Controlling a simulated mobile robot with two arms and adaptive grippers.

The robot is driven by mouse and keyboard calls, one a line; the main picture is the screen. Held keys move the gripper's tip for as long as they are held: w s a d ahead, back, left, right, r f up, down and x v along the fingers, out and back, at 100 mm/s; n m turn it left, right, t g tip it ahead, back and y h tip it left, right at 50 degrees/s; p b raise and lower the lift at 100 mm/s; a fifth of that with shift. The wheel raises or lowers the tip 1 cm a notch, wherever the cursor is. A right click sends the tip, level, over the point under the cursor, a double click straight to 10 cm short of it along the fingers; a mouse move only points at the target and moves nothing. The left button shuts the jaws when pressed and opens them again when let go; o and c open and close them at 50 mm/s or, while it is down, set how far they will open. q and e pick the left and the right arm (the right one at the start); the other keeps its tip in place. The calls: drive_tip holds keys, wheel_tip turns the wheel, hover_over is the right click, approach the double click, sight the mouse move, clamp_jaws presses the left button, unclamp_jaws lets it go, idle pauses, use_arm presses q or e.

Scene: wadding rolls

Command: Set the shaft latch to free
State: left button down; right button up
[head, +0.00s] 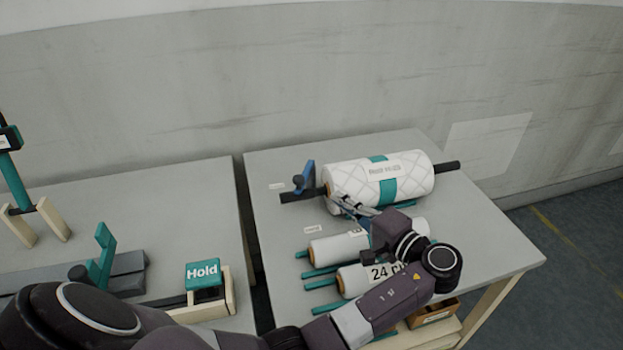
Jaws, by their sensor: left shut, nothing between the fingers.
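A large white quilted roll (345,185) with a teal band lies on a black shaft (447,167) on the right table. At the shaft's left end stands a blue lever (308,174) with a dark knob, tilted slightly from upright; it looks like the shaft latch. Two small pale labels lie near it, too small to read. My left gripper (342,202) is shut and empty, in front of the roll's lower left end and to the right of the lever. It appears apart from the lever; contact with the roll cannot be told. My right gripper is not in view.
Smaller white rolls (334,249) and teal bars lie under my left arm. A wooden box (433,314) is at the front. The left table holds a teal lever (104,250), a teal "Hold" block (203,273) and a teal post (15,182). A gap separates the tables.

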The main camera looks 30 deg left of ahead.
use_arm(q)
drive_tip(key=r+b+x, duration=0.1)
drive_tip(key=x, duration=0.8)
drive_tip(key=shift+a+f+b, duration=0.2)
drive_tip(key=shift+f+b, duration=0.1)
drive_tip(key=shift+f, duration=0.15)
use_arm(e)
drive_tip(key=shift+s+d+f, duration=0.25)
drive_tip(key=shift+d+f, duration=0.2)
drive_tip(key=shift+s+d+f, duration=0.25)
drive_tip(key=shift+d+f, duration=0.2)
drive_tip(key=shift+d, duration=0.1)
